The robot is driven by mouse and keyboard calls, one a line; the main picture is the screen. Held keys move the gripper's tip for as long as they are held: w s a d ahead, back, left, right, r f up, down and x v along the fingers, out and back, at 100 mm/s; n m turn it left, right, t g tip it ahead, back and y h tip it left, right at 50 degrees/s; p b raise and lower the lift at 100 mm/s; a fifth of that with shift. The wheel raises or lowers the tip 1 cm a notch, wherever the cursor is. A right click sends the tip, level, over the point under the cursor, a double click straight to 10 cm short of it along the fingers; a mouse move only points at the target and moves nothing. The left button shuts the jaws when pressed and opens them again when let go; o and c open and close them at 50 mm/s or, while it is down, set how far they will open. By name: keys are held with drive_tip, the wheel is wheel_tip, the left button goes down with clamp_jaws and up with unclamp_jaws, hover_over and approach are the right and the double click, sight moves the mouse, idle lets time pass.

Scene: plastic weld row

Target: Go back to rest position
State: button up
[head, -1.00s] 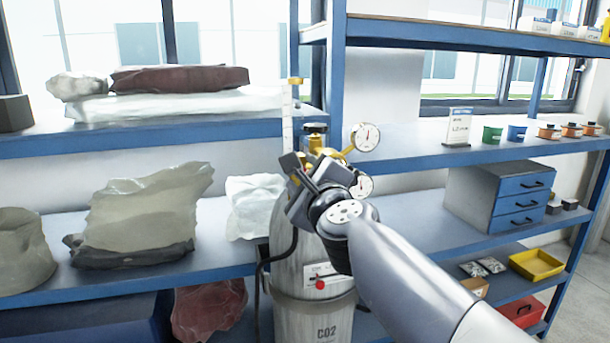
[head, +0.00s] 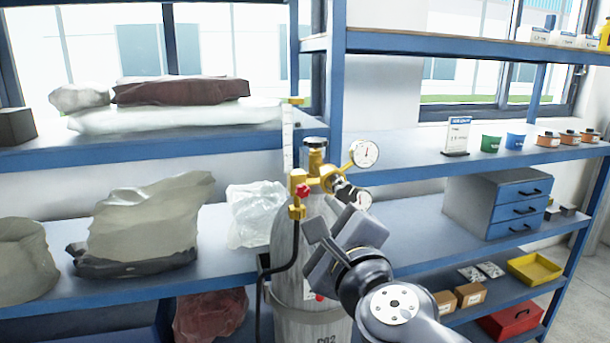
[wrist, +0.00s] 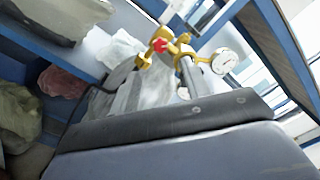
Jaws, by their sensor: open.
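My gripper (head: 329,212) is open in the head view, in front of the gas cylinder's upper part, just below and right of its brass valve. I see nothing held in it. The grey cylinder (head: 286,250) stands upright, and my arm hides part of its right side and label. Its brass regulator (head: 316,168) has a red knob (head: 302,191) and white gauges; the upper gauge (head: 365,153) shows clearly, the lower one is partly covered. In the wrist view, the regulator (wrist: 160,46) and a gauge (wrist: 224,62) lie beyond my gripper's dark body, with no visible contact.
Blue shelving (head: 240,128) stands behind and on both sides. Wrapped bundles (head: 150,225) fill the left shelves. A drawer cabinet (head: 470,207), small cups, a yellow tray (head: 535,268) and a red box (head: 510,318) sit on the right. A black hose (head: 262,300) hangs beside the cylinder.

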sight(304, 193)
drive_tip(key=b+x, duration=0.4)
drive_tip(key=x, duration=0.7)
drive_tip(key=shift+f, duration=0.1)
drive_tip(key=shift+m, duration=0.8)
drive_tip(key=shift+s+m, duration=0.2)
drive_tip(key=shift+m, duration=0.9)
drive_tip(key=shift+w+m+b, duration=0.1)
drive_tip(key=shift+m+b, duration=0.25)
drive_tip(key=shift+m, duration=0.75)
drive_tip(key=m, duration=0.4)
drive_tip(key=shift+s+d+m, duration=0.15)
drive_tip(key=shift+s+m, duration=0.25)
drive_tip(key=v, duration=0.3)
drive_tip(key=shift+s+d+r, duration=0.1)
drive_tip(key=shift+s+r, duration=0.1)
drive_tip(key=shift+s, duration=0.2)
drive_tip(key=shift+p+v, duration=0.55)
drive_tip(key=shift+v, duration=0.75)
drive_tip(key=shift+s+d, duration=0.1)
